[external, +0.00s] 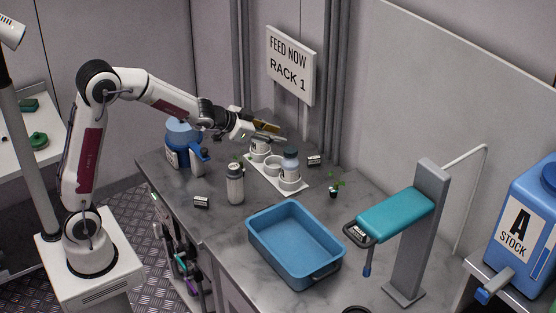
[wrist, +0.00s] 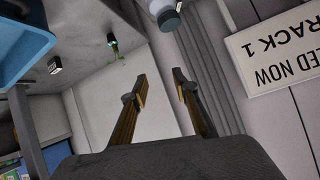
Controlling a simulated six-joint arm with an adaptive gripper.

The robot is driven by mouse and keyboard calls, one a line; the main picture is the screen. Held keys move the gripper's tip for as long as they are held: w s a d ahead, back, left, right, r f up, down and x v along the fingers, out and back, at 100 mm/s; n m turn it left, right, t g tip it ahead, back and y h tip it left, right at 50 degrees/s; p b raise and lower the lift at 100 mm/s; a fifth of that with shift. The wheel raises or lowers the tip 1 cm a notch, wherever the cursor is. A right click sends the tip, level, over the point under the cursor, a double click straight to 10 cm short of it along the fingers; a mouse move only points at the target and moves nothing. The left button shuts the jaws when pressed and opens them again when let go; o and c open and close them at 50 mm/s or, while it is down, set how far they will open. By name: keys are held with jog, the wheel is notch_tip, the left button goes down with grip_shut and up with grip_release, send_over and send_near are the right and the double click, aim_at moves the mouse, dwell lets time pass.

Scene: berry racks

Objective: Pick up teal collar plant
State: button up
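A small plant with green leaves in a dark pot (external: 334,193) stands on the grey counter, right of the white cup tray. A plant also shows in the wrist view (wrist: 113,44), up and left of my fingers, with a hint of teal near its pot. Another plant (external: 239,160) is mostly hidden behind a grey bottle; its collar colour cannot be told. My gripper (external: 280,138) is raised over the back of the counter, left of the first plant and apart from it. In the wrist view its two fingers (wrist: 160,80) are spread, with nothing between them.
A white tray (external: 302,187) holds cups and a blue-capped bottle (external: 290,163). A grey bottle (external: 236,188) and a blue jug (external: 183,150) stand left. A blue bin (external: 295,274) is in front; a teal-topped stand (external: 397,213) is right. The RACK 1 sign (external: 290,66) hangs behind.

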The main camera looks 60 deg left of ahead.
jog(key=w+d+f+m+h, duration=0.1)
jog(key=w+d+f+h, duration=0.1)
jog(key=w+d+f, duration=0.4)
jog(key=m+h, duration=0.2)
jog(key=h, duration=0.2)
send_near(336, 182)
jog(key=shift+w+d+f, duration=0.35)
jog(key=shift+w+f, duration=0.2)
jog(key=shift+f, duration=0.2)
jog(key=shift+d+f, duration=0.4)
jog(key=shift+f, duration=0.1)
jog(key=shift+x, duration=1.25)
jog(key=shift+w+d, duration=0.1)
jog(key=shift+w+d+f, duration=0.1)
jog(key=shift+w+d, duration=0.15)
jog(key=shift+w, duration=0.45)
jog(key=shift+w+d+f, duration=0.1)
jog(key=shift+w+d, duration=0.15)
jog(key=shift+w, duration=0.45)
jog(key=shift+x, duration=1.1)
